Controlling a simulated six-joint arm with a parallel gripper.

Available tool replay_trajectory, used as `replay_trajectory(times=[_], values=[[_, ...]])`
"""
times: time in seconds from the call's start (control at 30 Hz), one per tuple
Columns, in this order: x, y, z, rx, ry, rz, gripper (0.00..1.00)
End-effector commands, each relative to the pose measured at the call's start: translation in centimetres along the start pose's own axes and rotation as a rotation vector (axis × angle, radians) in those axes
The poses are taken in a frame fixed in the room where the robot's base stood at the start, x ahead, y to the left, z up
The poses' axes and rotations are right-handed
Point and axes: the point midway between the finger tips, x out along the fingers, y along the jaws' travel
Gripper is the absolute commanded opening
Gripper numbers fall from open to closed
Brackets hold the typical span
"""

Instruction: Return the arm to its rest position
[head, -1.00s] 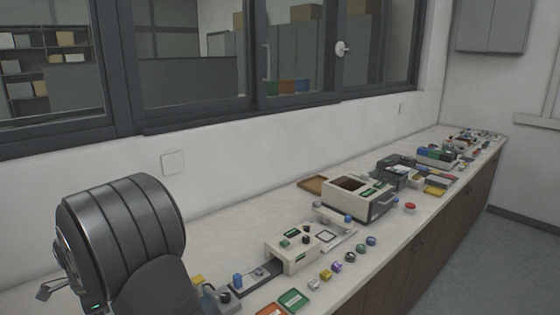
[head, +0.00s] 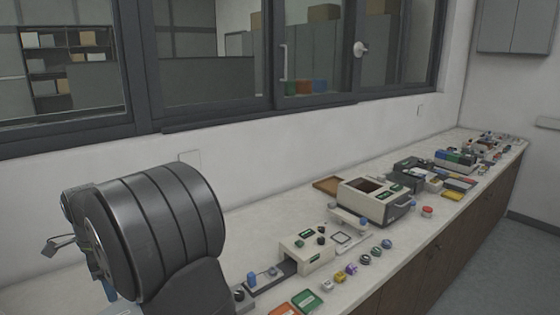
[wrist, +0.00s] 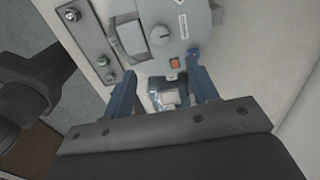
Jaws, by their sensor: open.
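My gripper (wrist: 163,72) shows in the wrist view with its two blue fingers spread apart. Nothing is held between them. A grey machine (wrist: 178,22) with a round dial and an orange button lies beyond the fingertips. A small pale block with a shiny part (wrist: 168,97) shows in the gap between the fingers, and I cannot tell its distance from them. In the head view my arm's large dark, ribbed link fills the lower left. The gripper is not clearly visible there, and the counter behind the link is hidden.
A long pale counter (head: 262,222) runs along the wall under a window. A cream device (head: 307,248), a larger cream box with a dark opening (head: 372,203), a red tray (head: 283,309), a green tray (head: 307,301) and several small coloured parts stand on it. The counter's back strip is mostly clear.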

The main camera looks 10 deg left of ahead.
Motion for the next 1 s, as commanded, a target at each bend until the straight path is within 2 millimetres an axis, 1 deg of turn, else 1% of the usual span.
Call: replay_trajectory(times=[0.03, 0.1, 0.6, 1.0], values=[[1.1, 0.1, 0.0, 0.000, 0.001, 0.004, 0.54], [2.6, 0.1, 0.0, 0.000, 0.001, 0.004, 0.54], [12.6, 0.1, 0.0, 0.000, 0.001, 0.005, 0.54], [12.4, 0.0, 0.0, -0.324, 0.000, 0.001, 0.54]])
